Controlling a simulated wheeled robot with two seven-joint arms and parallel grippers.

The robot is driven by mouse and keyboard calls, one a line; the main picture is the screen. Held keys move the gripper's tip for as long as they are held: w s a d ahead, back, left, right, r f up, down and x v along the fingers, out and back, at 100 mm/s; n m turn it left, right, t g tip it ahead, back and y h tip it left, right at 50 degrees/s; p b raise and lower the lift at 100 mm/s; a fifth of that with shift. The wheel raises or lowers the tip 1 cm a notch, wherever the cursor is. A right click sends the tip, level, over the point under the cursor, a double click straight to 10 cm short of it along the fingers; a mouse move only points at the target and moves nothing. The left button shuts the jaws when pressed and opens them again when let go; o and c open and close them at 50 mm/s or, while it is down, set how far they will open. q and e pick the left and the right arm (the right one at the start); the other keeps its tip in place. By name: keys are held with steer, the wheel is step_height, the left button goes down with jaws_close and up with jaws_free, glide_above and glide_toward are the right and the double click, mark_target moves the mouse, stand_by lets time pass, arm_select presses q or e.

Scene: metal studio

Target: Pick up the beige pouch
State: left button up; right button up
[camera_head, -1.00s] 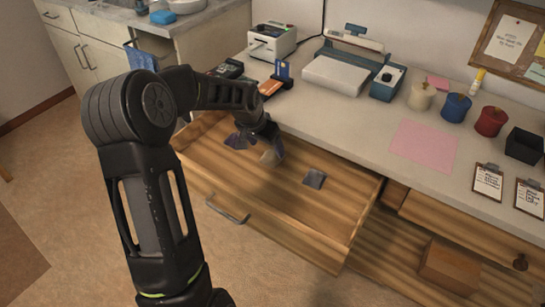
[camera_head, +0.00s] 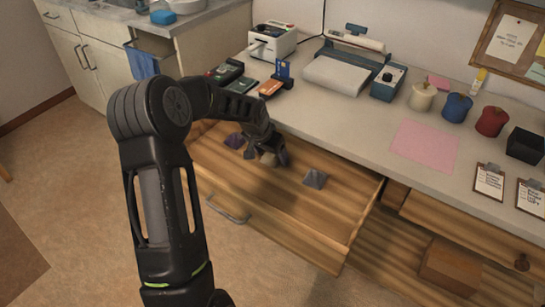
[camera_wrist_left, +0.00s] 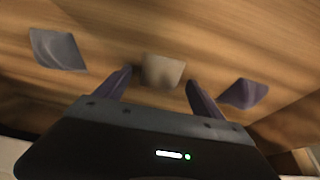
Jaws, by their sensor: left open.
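The beige pouch (camera_wrist_left: 162,71) lies in the open wooden drawer. In the left wrist view it sits just beyond and between the two fingertips of my left gripper (camera_wrist_left: 157,80). In the head view my left gripper (camera_head: 265,160) is low inside the drawer, and the beige pouch (camera_head: 269,159) is mostly hidden by it. The fingers are apart, with nothing held between them. A grey pouch (camera_head: 315,179) lies to the right in the drawer, and it also shows at the left of the wrist view (camera_wrist_left: 57,49). A purple pouch (camera_head: 235,140) lies to the left, also in the wrist view (camera_wrist_left: 243,93). My right gripper is not in view.
The drawer (camera_head: 300,240) is pulled out, with its walls around the pouches. The counter (camera_head: 360,125) above carries a pink sheet (camera_head: 425,146), a laminator-like machine (camera_head: 337,73), several spools, a black box (camera_head: 524,145) and clipboards.

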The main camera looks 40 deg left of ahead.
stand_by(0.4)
arm_select(q)
steer(key=c, duration=1.4)
steer(key=shift+r, duration=0.15)
steer(key=shift+c, duration=0.2)
steer(key=shift+r, duration=0.55)
steer(key=s, duration=0.8)
steer(key=shift+s+d+r, duration=0.1)
steer(key=shift+d+r, duration=0.05)
steer(key=shift+r, duration=0.05)
step_height(320, 180, up, 13)
steer(key=p, duration=0.1)
steer(key=shift+p, duration=0.4)
steer(key=shift+r, duration=0.1)
